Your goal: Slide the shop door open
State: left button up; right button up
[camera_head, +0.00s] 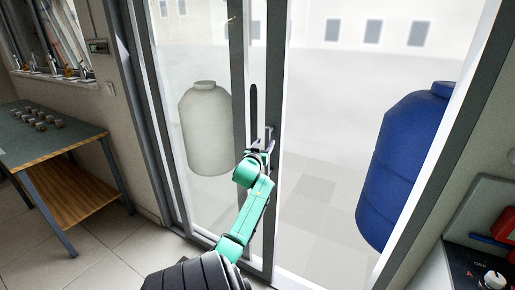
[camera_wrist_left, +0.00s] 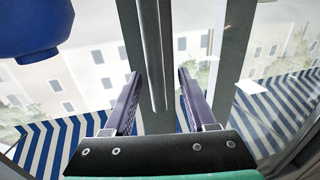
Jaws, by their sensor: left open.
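The shop door (camera_head: 275,60) is a glass door with grey upright frame members; I cannot tell how far it stands open. A long upright handle bar (camera_wrist_left: 152,50) runs along a grey door upright in the left wrist view. My left gripper (camera_head: 268,140) is at the door's middle uprights in the head view, its arm reaching up from below. In the left wrist view the left gripper (camera_wrist_left: 158,75) is open, with one finger on each side of the bar. I see no clear contact between fingers and bar. My right gripper is in neither view.
Behind the glass stand a white tank (camera_head: 205,130) and a blue tank (camera_head: 405,160). A workbench (camera_head: 65,150) with small parts stands at the left wall. A red and black case (camera_head: 480,225) is at the lower right. Tiled floor (camera_head: 105,245) is clear at lower left.

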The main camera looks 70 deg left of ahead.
pick_arm(q)
jog(key=b+v, duration=0.2)
jog(key=v, duration=0.9)
jog(key=shift+s, duration=0.25)
jog(key=shift+d, duration=0.15)
